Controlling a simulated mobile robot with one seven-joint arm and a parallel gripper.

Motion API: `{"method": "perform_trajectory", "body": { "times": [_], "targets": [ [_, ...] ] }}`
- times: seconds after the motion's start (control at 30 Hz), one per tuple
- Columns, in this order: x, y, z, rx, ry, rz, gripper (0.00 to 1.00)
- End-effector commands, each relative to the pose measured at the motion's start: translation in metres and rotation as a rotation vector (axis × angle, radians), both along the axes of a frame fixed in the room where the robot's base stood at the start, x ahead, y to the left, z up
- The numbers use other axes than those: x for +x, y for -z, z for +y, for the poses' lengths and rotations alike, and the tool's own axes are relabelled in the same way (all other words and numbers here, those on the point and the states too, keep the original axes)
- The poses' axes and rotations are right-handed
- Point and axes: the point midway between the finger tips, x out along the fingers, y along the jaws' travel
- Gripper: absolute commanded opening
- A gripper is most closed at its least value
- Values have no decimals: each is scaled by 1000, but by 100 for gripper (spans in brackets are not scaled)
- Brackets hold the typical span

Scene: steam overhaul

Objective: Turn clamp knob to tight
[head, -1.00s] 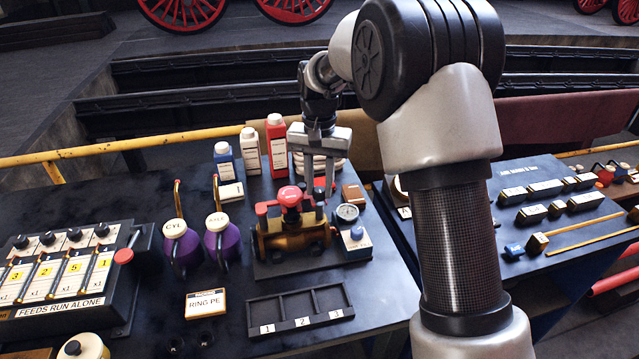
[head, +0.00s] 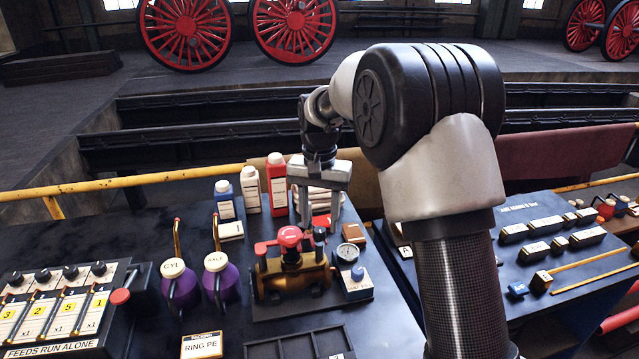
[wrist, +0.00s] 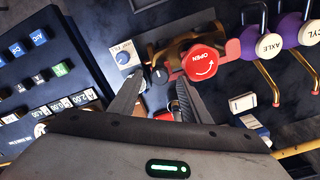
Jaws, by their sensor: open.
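A brass valve fixture (head: 283,279) stands on the dark bench, with a red round knob (head: 289,236) on top. In the wrist view that red knob (wrist: 203,61) reads OPEN with a curved arrow. A small black knob (head: 319,234) stands on the fixture's right side and also shows in the wrist view (wrist: 160,76). Which one is the clamp knob I cannot tell. My gripper (wrist: 158,84) is open and empty, pointing down. In the wrist view the black knob appears between its fingertips, the red knob just outside one finger. I cannot tell whether the fingers touch anything.
A gauge (head: 347,253) and a blue-knobbed box (head: 357,285) sit right of the fixture. Purple oil cans (head: 216,280) stand to the left. Bottles (head: 277,181) stand behind. A compartment tray (head: 300,345) lies in front.

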Motion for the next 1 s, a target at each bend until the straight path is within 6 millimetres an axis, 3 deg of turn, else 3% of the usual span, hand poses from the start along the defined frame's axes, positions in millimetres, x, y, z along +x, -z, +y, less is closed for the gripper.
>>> {"method": "perform_trajectory", "body": {
  "times": [0.4,0.6,0.8,1.0],
  "targets": [
    [1,-103,0,1,0,-6,43],
    [1,-139,0,1,0,-3,43],
    [0,-154,0,0,1,-1,43],
    [0,-155,0,0,1,0,43]
  ]
}}
